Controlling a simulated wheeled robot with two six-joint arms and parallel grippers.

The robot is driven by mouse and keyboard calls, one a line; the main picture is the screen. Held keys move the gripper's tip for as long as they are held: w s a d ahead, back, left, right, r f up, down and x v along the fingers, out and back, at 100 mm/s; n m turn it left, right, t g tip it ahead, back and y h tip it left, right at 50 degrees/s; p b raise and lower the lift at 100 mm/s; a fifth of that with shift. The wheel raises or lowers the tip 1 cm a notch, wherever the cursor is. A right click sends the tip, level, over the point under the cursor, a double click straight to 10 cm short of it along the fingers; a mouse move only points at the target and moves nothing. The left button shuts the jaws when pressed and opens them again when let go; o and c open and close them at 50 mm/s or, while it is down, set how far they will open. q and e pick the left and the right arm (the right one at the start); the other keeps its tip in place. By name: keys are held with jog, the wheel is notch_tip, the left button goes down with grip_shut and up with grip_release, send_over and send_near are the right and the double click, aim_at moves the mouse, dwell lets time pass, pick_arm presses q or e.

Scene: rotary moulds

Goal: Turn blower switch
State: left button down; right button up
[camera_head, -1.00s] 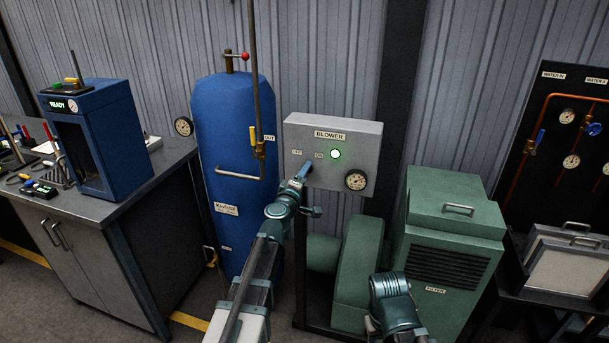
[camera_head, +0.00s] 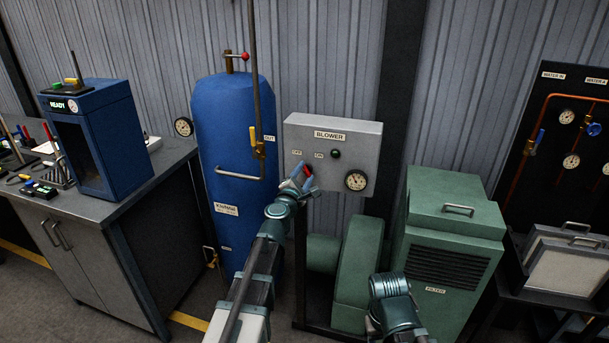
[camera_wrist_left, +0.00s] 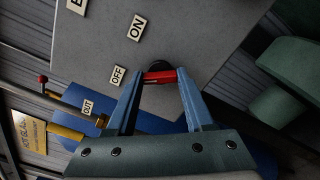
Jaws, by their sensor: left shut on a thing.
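The grey blower box (camera_head: 348,138) carries a BLOWER label, OFF and ON labels, a round indicator lamp (camera_head: 336,154) that is dark green and unlit, and a dial gauge (camera_head: 356,181). My left gripper (camera_head: 303,172) is at the lower left of the box front. In the left wrist view, its two blue fingers (camera_wrist_left: 160,84) are shut on the red handle of the blower switch (camera_wrist_left: 159,77), beside the OFF label (camera_wrist_left: 118,76). The switch's round dark base is partly hidden behind the handle. My right arm shows at the bottom, but its gripper fingers are not visible.
A blue tank (camera_head: 233,150) with a pipe and valve stands left of the box. A green filter cabinet (camera_head: 450,235) and green blower housing (camera_head: 358,270) stand below and right. A workbench (camera_head: 110,215) with a blue machine is at the left.

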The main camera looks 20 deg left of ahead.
pick_arm(q)
jog(key=shift+n, duration=0.6)
jog(key=shift+c, duration=1.4)
grip_release()
jog(key=shift+s, duration=0.1)
